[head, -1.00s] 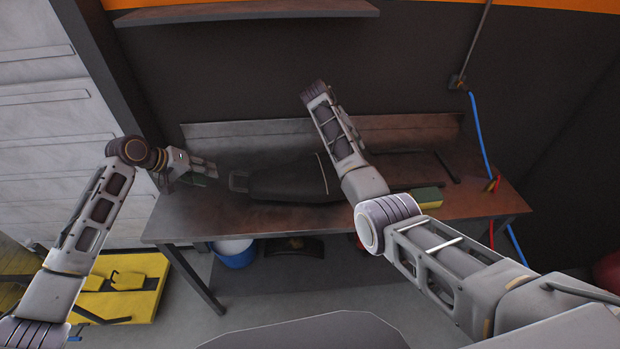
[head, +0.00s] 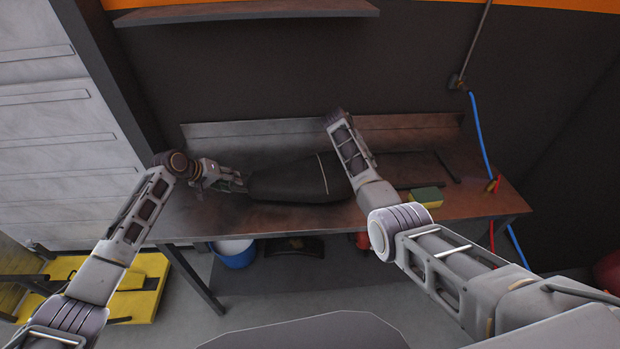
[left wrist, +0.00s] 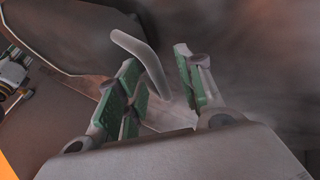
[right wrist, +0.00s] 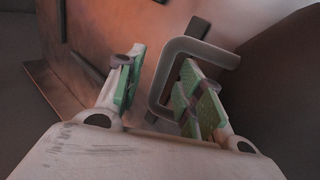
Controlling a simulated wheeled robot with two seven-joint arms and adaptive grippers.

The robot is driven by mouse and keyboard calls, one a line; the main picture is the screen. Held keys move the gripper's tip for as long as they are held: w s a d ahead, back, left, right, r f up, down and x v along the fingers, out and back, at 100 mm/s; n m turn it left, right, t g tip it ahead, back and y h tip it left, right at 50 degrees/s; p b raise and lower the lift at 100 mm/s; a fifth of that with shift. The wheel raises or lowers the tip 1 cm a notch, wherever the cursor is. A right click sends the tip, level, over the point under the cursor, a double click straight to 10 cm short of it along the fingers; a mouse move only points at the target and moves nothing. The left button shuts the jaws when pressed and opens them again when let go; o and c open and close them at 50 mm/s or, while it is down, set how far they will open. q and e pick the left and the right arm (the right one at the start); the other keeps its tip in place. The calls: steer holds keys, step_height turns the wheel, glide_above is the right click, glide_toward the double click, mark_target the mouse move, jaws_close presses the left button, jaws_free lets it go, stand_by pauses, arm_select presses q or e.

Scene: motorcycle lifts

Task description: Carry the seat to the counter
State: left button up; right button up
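The black seat (head: 290,178) lies on the brown metal counter (head: 440,213), with a pale stripe across it. Its right part is hidden behind my right arm. My left gripper (head: 238,183) is at the seat's left end. In the left wrist view, my left gripper (left wrist: 160,90) is open, with a grey bar (left wrist: 143,58) between its fingers. In the right wrist view, my right gripper (right wrist: 160,92) is open, and one side of a grey loop (right wrist: 166,78) runs between its fingers. In the head view the right fingers are hidden behind my arm.
A yellow-green block (head: 426,196) sits on the counter, right of my right arm. A blue bucket (head: 235,253) stands below. A shelf (head: 245,13) hangs on the wall above. A yellow lift (head: 140,285) is on the floor at left.

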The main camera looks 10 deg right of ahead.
arm_select(q)
steer(key=shift+w+d+f, duration=0.2)
steer(key=shift+f, duration=0.15)
arm_select(e)
steer(key=shift+d+f, duration=0.25)
steer(key=shift+f, duration=0.15)
arm_select(q)
jaws_close()
arm_select(e)
jaws_close()
steer(key=shift+r, duration=0.1)
